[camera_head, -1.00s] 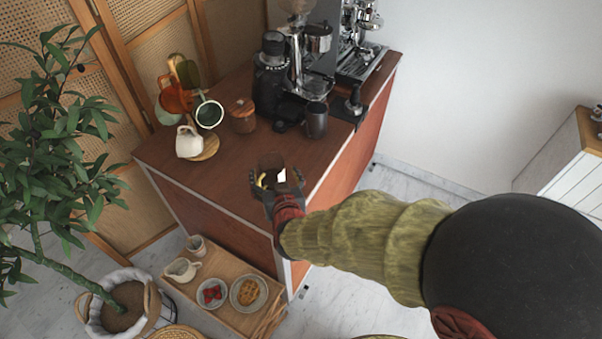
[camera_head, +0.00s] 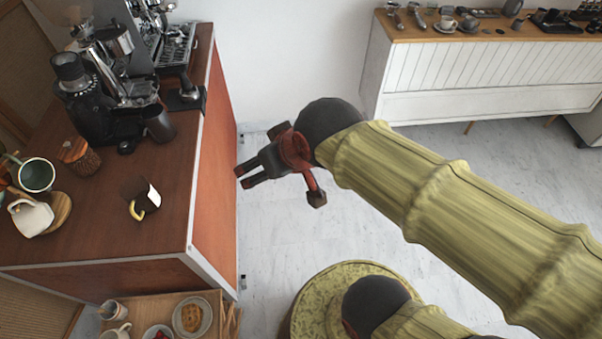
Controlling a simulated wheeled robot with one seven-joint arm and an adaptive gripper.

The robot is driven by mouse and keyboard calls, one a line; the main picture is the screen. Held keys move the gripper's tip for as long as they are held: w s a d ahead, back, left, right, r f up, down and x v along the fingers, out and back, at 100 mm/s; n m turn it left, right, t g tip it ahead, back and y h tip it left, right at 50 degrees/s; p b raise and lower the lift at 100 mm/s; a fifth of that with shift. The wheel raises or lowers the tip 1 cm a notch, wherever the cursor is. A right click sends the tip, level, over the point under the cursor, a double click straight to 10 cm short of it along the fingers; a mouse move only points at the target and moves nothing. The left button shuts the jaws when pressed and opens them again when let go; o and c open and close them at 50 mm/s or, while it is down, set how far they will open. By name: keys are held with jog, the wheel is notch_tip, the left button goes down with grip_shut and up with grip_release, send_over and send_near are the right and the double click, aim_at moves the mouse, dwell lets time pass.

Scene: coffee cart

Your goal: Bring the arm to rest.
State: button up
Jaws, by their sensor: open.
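My gripper (camera_head: 240,178) is open and empty. It hangs in the air just right of the coffee cart (camera_head: 218,140), its fingers pointing left towards the cart's red side panel. My arm reaches in from the lower right. A dark brown mug (camera_head: 138,195) with a yellow handle and a white patch stands on the cart top near its front right corner. The gripper is apart from it.
A coffee grinder (camera_head: 85,105), a dark cup (camera_head: 158,123) and a wooden jar (camera_head: 78,155) stand on the cart. A low wooden table (camera_head: 150,303) holds dishes in front. A white cabinet (camera_head: 450,70) stands at the back right. The floor between is clear.

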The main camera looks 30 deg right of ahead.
jog(key=s+d+m+g+h, duration=0.1)
jog(key=s+d, duration=0.3)
jog(key=s, duration=0.2)
jog(key=shift+d+r, duration=0.15)
jog(key=shift+d, duration=0.2)
jog(key=shift+s, duration=0.1)
